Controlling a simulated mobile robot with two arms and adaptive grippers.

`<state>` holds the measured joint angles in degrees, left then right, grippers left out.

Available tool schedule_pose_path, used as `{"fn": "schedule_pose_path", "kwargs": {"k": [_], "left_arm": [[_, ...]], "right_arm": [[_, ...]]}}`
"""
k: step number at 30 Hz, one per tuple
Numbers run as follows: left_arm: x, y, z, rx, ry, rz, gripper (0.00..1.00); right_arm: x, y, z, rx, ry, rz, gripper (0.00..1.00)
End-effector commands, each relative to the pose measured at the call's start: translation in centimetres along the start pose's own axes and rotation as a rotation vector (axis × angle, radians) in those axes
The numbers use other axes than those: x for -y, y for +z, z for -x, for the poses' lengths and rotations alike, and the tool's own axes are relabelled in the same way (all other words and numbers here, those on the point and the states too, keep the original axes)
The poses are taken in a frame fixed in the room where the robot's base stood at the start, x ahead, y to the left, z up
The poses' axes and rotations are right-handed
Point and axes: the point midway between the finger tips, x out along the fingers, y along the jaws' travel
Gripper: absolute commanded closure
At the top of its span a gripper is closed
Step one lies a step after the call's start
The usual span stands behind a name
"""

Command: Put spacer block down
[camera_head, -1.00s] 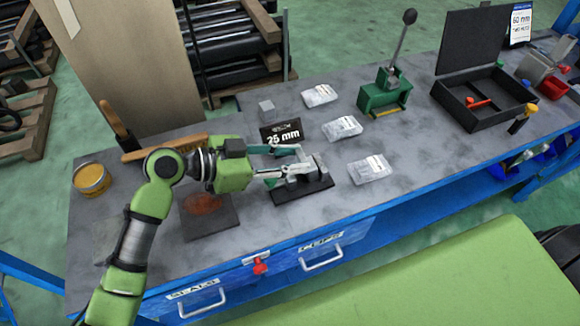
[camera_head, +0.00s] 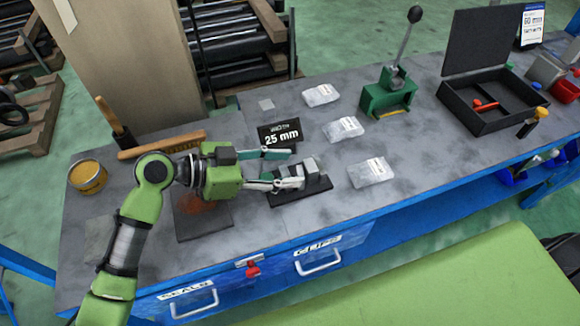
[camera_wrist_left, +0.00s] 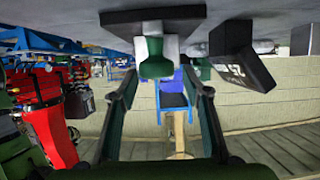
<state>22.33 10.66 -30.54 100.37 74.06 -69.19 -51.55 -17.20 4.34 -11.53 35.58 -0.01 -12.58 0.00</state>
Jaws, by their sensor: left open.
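My left gripper (camera_head: 288,168) is open, with its two fingers apart beside a small grey and dark fixture on a black base (camera_head: 302,192). In the left wrist view, the gripper (camera_wrist_left: 165,90) has a white and green piece (camera_wrist_left: 155,58) ahead between its fingers, below the black base (camera_wrist_left: 150,20) in this upside-down view. I cannot tell for sure which part is the spacer block, or whether a finger touches it. A flat-looking light grey square (camera_head: 266,104) lies behind the 25 mm sign (camera_head: 280,134). My right gripper is not in view.
Several clear packets, one of them in the middle (camera_head: 343,129), lie to the right. A green lever press (camera_head: 388,97) and an open black case (camera_head: 482,112) stand farther right. A dark mat (camera_head: 203,222), brush (camera_head: 162,145) and yellow tin (camera_head: 88,177) are at the left.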

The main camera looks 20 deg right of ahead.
Motion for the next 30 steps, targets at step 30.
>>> {"fn": "schedule_pose_path", "kwargs": {"k": [30], "left_arm": [[0.0,-0.1,10.3,0.0,0.001,-0.002,0.56]], "right_arm": [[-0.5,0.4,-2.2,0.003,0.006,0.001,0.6]]}}
